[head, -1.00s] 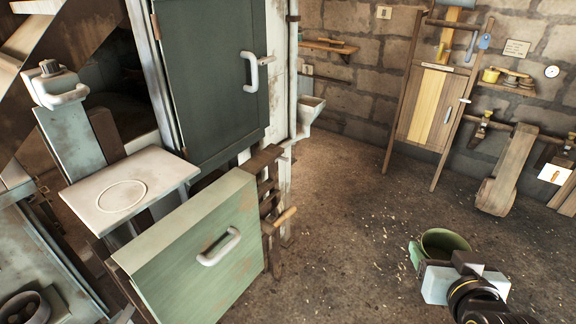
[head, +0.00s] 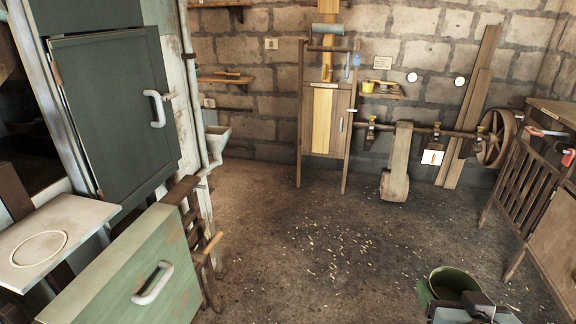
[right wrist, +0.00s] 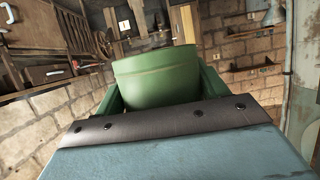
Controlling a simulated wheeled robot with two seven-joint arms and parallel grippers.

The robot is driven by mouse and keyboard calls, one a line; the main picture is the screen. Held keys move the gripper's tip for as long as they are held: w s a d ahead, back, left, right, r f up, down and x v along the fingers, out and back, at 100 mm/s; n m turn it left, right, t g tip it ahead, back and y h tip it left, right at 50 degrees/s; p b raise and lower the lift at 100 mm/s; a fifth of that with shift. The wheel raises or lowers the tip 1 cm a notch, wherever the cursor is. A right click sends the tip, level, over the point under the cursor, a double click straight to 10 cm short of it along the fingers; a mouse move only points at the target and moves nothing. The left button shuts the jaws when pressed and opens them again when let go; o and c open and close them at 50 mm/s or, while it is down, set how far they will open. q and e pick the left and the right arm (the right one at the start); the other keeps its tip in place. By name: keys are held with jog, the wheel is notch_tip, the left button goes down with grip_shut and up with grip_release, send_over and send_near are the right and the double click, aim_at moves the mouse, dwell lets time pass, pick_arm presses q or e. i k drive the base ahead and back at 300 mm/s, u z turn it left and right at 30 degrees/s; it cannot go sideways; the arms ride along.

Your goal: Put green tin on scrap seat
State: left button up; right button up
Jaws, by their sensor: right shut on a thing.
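The green tin (head: 455,281) is at the lower right of the head view, with its dark open mouth facing up. My right gripper (head: 462,310) is shut on it from the near side. In the right wrist view the green tin (right wrist: 157,77) stands just beyond the dark edge of the gripper, which hides its lower part. Nothing is labelled as the scrap seat. A pale shelf with a ring mark (head: 75,219) is at the left of the head view, well away from the tin. My left gripper is not in view.
A green panel with a white handle (head: 128,262) stands at the lower left, below a dark green door (head: 113,105). A wooden railed bench (head: 522,190) is at the right. A belt wheel (head: 497,138) is by the back wall. The middle floor is open.

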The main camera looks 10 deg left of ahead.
aim_at(38, 247)
jog(key=k, duration=1)
jog(key=u, duration=1.6)
jog(key=i, duration=1.05)
